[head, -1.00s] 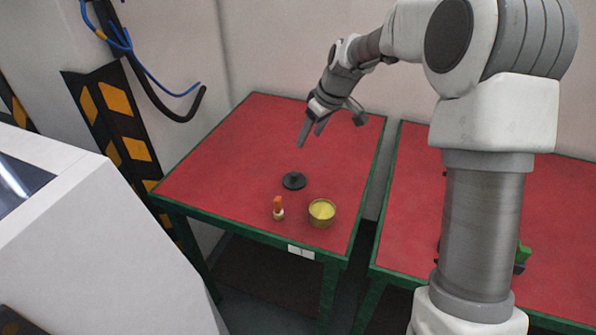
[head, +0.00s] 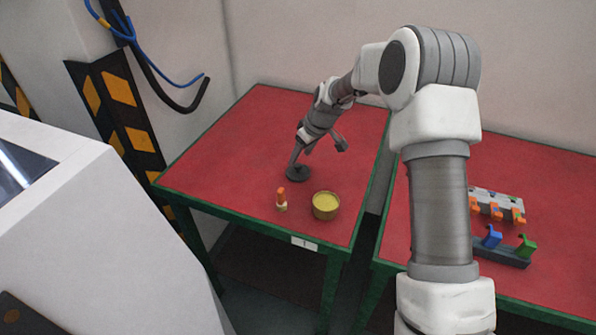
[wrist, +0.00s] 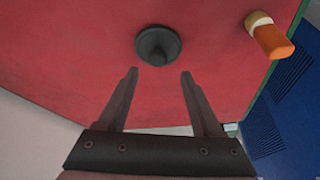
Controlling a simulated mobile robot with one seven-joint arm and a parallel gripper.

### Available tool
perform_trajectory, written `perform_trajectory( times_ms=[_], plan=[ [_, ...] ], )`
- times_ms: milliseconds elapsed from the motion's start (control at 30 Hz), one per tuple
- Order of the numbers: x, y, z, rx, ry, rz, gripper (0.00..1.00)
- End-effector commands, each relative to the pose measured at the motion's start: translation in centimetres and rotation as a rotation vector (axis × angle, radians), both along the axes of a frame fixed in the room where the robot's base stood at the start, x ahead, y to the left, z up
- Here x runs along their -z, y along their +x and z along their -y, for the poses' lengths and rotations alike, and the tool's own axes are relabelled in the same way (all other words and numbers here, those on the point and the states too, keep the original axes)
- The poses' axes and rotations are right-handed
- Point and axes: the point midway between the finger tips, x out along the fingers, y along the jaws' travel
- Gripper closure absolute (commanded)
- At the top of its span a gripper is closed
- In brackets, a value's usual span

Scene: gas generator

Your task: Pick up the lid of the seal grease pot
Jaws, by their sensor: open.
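The dark round lid (head: 298,174) lies on the red table top, behind the open pot. In the wrist view the lid (wrist: 158,45) shows its central knob and sits just beyond my fingertips, roughly centred between them. The grease pot (head: 326,205) is a yellowish tin with yellow grease, standing open near the table's front edge. My gripper (head: 302,146) is over the lid with its fingers pointing down; it also shows in the wrist view (wrist: 158,73), jaws apart with nothing between them. In the head view a finger overlaps the lid, and I cannot tell if they touch.
A small orange-topped brush or bottle (head: 281,198) stands left of the pot; it shows at the upper right in the wrist view (wrist: 269,36). A second red table (head: 540,195) on the right holds racks with coloured pieces (head: 498,240). The first table's left half is clear.

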Motion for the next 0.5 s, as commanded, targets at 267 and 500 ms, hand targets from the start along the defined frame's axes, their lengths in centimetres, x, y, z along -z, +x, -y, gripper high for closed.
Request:
perform_trajectory(
  times_ms=[267, 500],
  plan=[
    [3.9, 1.0, -0.4, -0.001, 0.0, -0.003, 0.33],
    [4.3, 1.2, -0.5, 0.001, 0.0, 0.0, 0.33]
  ],
)
